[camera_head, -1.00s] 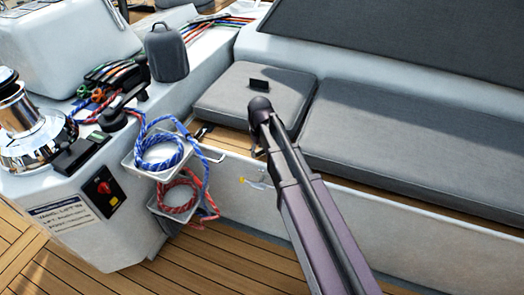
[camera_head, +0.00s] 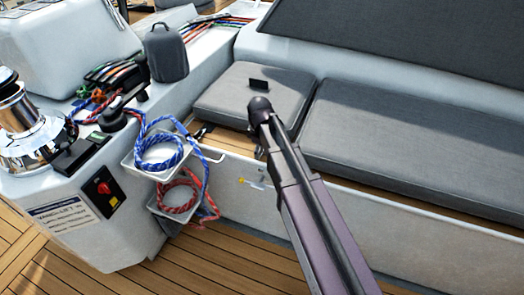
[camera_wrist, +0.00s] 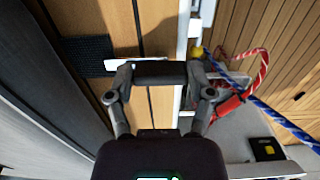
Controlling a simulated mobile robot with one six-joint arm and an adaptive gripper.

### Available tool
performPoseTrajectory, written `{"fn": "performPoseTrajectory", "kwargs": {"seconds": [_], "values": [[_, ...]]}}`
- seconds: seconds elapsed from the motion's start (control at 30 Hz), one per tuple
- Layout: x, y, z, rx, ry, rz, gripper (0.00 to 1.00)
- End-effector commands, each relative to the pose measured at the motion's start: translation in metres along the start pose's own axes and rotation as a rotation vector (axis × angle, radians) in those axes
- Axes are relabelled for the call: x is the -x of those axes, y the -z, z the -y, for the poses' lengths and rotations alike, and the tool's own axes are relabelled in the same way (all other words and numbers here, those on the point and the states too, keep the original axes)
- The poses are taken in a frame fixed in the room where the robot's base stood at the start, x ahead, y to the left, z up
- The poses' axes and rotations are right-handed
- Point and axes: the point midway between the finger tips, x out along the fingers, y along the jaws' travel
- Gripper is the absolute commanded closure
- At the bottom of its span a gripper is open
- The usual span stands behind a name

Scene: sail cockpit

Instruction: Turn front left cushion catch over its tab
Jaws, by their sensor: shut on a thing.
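The front left cushion (camera_head: 228,98) is a short grey pad on the wooden seat ledge, at the left end of the seat. In the wrist view, a dark webbing strap (camera_wrist: 82,56) lies across the wood and ends at a pale, flat catch (camera_wrist: 116,64). My gripper (camera_wrist: 160,73) is over the catch, its jaws shut on it and covering much of it. A tab cannot be made out clearly; the gripper hides part of that spot. In the head view my arm hides most of the gripper, just in front of the cushion.
A long grey cushion (camera_head: 415,150) lies to the right. Blue rope (camera_head: 160,150) and red rope (camera_head: 178,195) hang in trays at the left, near a winch (camera_head: 25,125). A small yellow item (camera_head: 242,181) is on the seat front. The deck (camera_head: 225,262) below is clear.

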Motion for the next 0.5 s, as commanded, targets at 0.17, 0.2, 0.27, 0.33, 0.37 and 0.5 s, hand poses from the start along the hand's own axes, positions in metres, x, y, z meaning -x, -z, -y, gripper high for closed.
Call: {"fn": "performPoseTrajectory", "kwargs": {"seconds": [0.17, 0.2, 0.27, 0.33, 0.37, 0.5], "values": [[-0.0003, 0.0010, 0.0062, 0.006, 0.013, -0.003, 0.79], [-0.0003, 0.0010, 0.0062, 0.006, 0.013, -0.003, 0.79], [-0.0003, 0.0010, 0.0062, 0.006, 0.013, -0.003, 0.79], [-0.0003, 0.0010, 0.0062, 0.006, 0.013, -0.003, 0.14], [-0.0003, 0.0010, 0.0061, 0.006, 0.013, -0.003, 0.05], [-0.0002, 0.0008, 0.0044, 0.004, 0.010, -0.003, 0.00]]}}
